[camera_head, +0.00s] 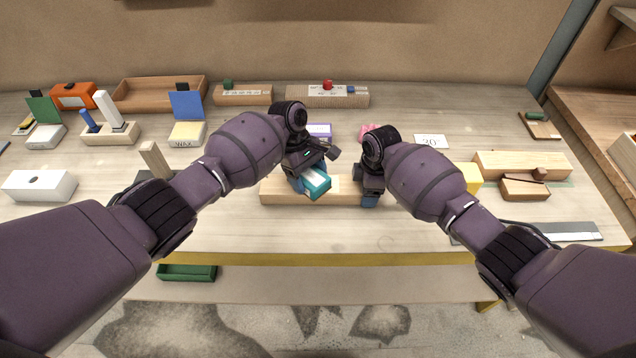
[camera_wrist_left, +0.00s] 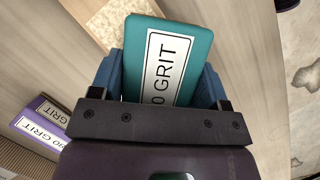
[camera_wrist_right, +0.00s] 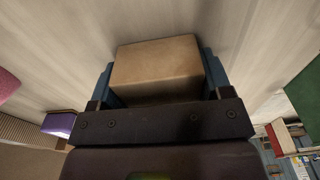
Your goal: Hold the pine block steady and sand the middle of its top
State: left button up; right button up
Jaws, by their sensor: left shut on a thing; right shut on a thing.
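The pine block (camera_head: 275,193) lies lengthwise across the front middle of the bench. My right gripper (camera_head: 371,196) is shut on its right end, which shows between the blue fingers in the right wrist view (camera_wrist_right: 155,68). My left gripper (camera_head: 312,184) is shut on a teal sanding block (camera_head: 317,186) at the middle of the pine block's top. Its white label, partly covered, reads "0 GRIT" in the left wrist view (camera_wrist_left: 165,65). A paler, speckled patch shows on the pine beside the teal block. Whether the teal block touches the wood is hard to tell.
A purple grit block (camera_head: 319,131) and a pink block (camera_head: 370,130) stand behind my grippers. A "20" card (camera_head: 431,141) lies right of them. A wooden plank (camera_head: 520,165) and a steel rule (camera_head: 570,232) lie at the right. Holders and trays line the left and back.

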pick_arm(q)
jog(key=shift+s+d, duration=0.15)
jog(key=shift+d, duration=0.9)
pick_arm(e)
jog(key=shift+a+r, duration=0.1)
jog(key=shift+a, duration=0.05)
pick_arm(q)
jog(key=shift+r, duration=0.6)
pick_arm(e)
jog(key=shift+w, duration=0.1)
pick_arm(q)
jog(key=shift+a+r, duration=0.1)
jog(key=shift+r, duration=2.35)
pick_arm(e)
jog(key=o, duration=1)
jog(key=shift+c, duration=0.2)
